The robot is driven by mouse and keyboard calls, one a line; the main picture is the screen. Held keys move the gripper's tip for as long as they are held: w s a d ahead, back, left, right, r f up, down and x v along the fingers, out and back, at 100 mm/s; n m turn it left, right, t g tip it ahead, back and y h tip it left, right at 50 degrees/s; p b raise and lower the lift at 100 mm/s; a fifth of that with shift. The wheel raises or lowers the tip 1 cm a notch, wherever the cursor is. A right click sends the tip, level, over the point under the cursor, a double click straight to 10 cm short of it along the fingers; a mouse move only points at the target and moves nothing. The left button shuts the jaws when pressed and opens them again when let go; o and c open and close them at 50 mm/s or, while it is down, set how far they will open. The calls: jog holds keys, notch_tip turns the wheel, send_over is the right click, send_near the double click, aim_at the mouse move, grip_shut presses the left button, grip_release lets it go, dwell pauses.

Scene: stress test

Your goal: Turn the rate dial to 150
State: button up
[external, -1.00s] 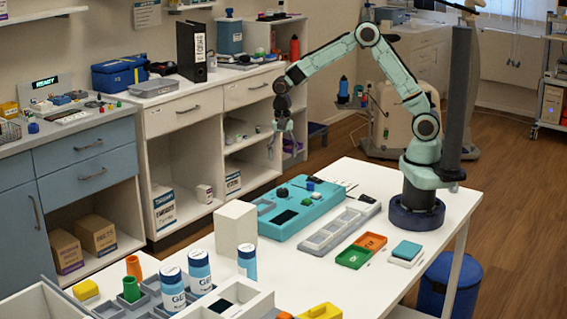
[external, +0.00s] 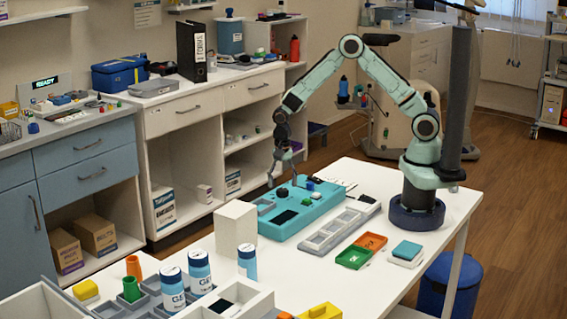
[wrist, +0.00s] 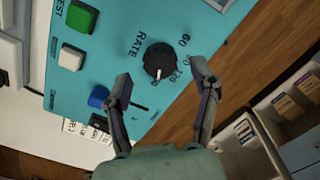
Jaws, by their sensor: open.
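The rate dial (wrist: 158,60) is a round black knob on a teal panel (wrist: 120,22), beside the word RATE. Its white pointer mark points down in the wrist view, past the 120 label. The numbers 60 and 120 can be read at its right; a 150 label cannot be made out. The panel also shows on the white table in the external view (external: 325,203). My gripper (wrist: 162,73) is open, with one finger on each side of the dial in the wrist view. In the external view my gripper (external: 283,183) is low over the panel's far left end; contact cannot be told.
A grey compartment tray (external: 340,228) lies along the panel's front. A beige block (external: 236,228) stands left of the panel.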

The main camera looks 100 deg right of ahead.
aim_at(282, 189)
jog(key=shift+f, duration=1.1)
grip_shut()
jog(key=shift+n, duration=0.7)
grip_release()
notch_tip(282, 189, up, 12)
